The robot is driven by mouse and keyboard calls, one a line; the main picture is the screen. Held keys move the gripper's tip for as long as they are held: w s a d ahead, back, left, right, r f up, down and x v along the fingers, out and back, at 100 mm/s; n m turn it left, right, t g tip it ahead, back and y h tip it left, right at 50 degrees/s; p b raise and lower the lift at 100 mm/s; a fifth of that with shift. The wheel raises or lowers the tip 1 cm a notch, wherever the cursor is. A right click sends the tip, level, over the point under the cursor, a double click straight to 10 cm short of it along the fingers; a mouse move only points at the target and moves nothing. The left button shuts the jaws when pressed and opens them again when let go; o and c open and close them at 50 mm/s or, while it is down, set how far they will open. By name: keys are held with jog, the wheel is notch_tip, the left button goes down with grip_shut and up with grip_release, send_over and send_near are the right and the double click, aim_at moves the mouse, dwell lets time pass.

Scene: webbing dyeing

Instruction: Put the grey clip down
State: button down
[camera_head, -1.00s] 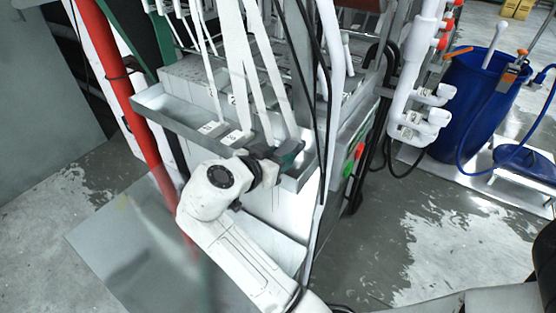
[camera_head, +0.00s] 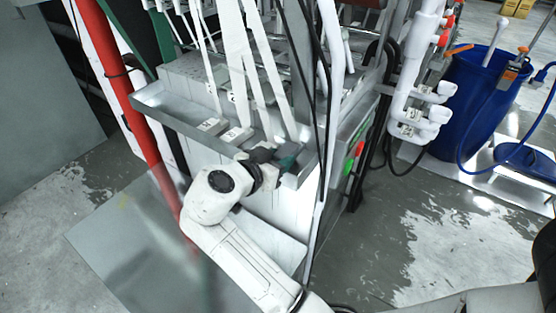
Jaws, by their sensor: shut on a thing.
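My white arm reaches up from the bottom to the metal trough on the front of the machine. My gripper (camera_head: 284,156), dark with a teal part, is at the trough's right end, close to its front lip. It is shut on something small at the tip. I take this to be the grey clip, but the jaws and my wrist hide it and I cannot make out its shape. I cannot tell whether it touches the trough (camera_head: 180,122).
Pale blocks (camera_head: 236,135) sit in the trough left of my gripper, and white webbing straps (camera_head: 262,80) hang into it. A red pipe (camera_head: 140,110) stands at left. Black cables and white pipes (camera_head: 405,85) are at right, with a blue barrel (camera_head: 470,95) beyond.

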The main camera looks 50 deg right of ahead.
jog(key=c, duration=0.7)
grip_release()
jog(key=shift+s+f, duration=0.15)
jog(key=shift+f, duration=0.55)
jog(key=shift+c, duration=0.2)
jog(key=shift+o, duration=0.2)
jog(key=shift+r+p, duration=0.55)
jog(key=shift+p, duration=0.05)
jog(key=r+b+v, duration=0.1)
jog(key=b+v, duration=0.1)
jog(key=v, duration=1)
jog(key=s+d+f+n+y, duration=0.2)
jog(key=f+n, duration=0.1)
jog(key=f, duration=0.3)
jog(key=s+d+f+n+t+y, duration=0.1)
jog(key=s+f+n+y, duration=0.15)
jog(key=f, duration=0.25)
jog(key=s+d+f+n+y, duration=0.2)
jog(key=s+f+n, duration=0.15)
jog(key=f, duration=0.25)
jog(key=s+a+f+n+y, duration=0.7)
jog(key=s+f+n, duration=0.1)
jog(key=s+f, duration=0.2)
jog(key=shift+s, duration=0.75)
jog(key=shift+f, duration=0.15)
